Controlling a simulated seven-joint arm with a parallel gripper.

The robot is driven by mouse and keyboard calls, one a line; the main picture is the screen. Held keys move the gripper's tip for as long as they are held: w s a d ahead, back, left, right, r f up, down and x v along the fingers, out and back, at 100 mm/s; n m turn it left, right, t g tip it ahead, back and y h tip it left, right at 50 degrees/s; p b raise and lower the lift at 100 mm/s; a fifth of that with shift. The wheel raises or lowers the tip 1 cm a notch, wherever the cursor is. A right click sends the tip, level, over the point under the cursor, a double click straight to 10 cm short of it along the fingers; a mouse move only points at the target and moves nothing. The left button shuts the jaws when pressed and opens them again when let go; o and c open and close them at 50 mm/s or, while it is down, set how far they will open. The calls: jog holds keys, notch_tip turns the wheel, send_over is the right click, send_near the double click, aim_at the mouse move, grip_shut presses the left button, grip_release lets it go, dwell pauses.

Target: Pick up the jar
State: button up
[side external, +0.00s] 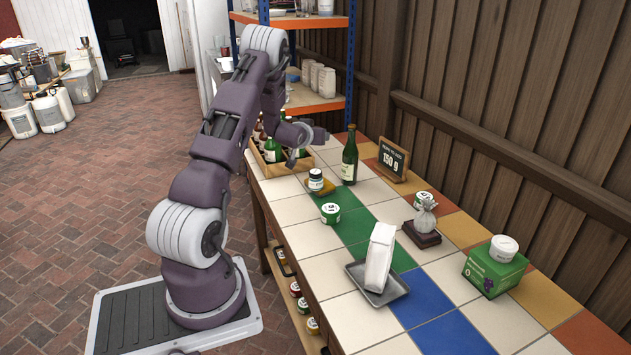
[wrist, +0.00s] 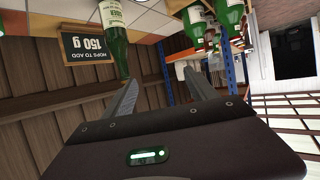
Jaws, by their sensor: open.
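Another squat jar or tub with a white lid (side external: 503,247) sits on a green box (side external: 494,271) at the right. My gripper (side external: 308,147) is open and empty, above and slightly left of the small jar, apart from it. In the wrist view its two fingers (wrist: 162,88) are spread with nothing between them. No jar shows in the wrist view.
A green bottle (side external: 349,158) stands right of my gripper; a wooden crate of bottles (side external: 272,165) is left of it.

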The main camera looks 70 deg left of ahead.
aim_at(315, 177)
notch_tip(315, 177, down, 15)
jog(key=shift+f, duration=0.2)
jog(key=x, duration=0.7)
jog(key=shift+w+a+r, duration=0.1)
jog(key=shift+a+r, duration=0.15)
grip_shut()
notch_tip(315, 177, up, 10)
notch_tip(315, 177, down, 10)
jog(key=shift+r, duration=0.2)
